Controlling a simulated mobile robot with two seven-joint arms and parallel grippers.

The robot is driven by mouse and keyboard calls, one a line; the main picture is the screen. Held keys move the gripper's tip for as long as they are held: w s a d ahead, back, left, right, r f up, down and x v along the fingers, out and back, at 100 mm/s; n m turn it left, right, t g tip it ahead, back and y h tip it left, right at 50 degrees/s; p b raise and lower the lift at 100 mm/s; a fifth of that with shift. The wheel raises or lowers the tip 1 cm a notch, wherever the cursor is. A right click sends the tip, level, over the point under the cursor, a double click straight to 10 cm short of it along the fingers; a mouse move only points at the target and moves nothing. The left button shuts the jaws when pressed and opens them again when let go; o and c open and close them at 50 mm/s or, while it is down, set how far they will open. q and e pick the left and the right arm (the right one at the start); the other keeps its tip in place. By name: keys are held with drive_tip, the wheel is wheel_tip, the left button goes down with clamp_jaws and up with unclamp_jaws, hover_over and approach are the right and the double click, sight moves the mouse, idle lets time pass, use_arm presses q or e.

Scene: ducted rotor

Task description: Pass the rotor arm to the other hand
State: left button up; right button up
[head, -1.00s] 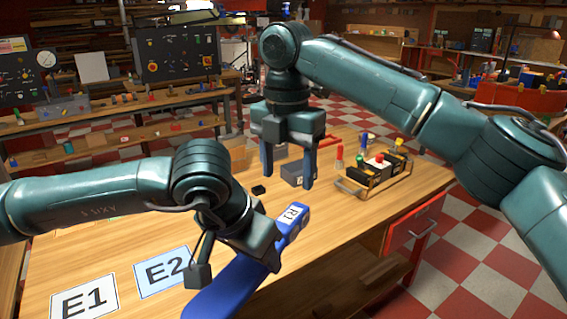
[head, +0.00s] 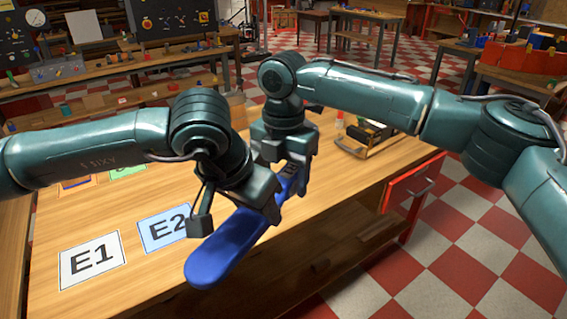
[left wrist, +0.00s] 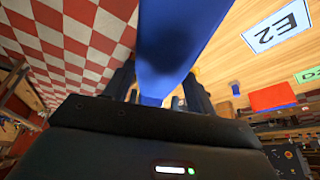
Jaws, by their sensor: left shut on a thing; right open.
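The blue rotor arm (head: 232,243) is a long flat bar with rounded ends and a label near its far end. It slants from lower left to upper right above the table. My left gripper (head: 262,200) is shut on it, past its middle. In the left wrist view the rotor arm (left wrist: 180,40) runs away between the left fingers. My right gripper (head: 289,180) is open and points down at the labelled far end. Its fingers appear to be on either side of that end; whether they touch it I cannot tell.
The wooden table (head: 150,285) carries the E1 card (head: 92,262) and the E2 card (head: 165,230) at left. A tool caddy (head: 370,137) stands at the back right. Checkered floor is open at right.

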use_arm(q)
drive_tip(key=shift+s+d, duration=0.1)
drive_tip(key=shift+d, duration=0.05)
use_arm(e)
drive_tip(key=shift+a, duration=0.1)
drive_tip(key=c, duration=1.2)
use_arm(q)
drive_tip(key=o, duration=1)
drive_tip(key=shift+c, duration=0.2)
use_arm(e)
drive_tip(key=shift+c, duration=0.4)
use_arm(q)
drive_tip(key=o, duration=0.3)
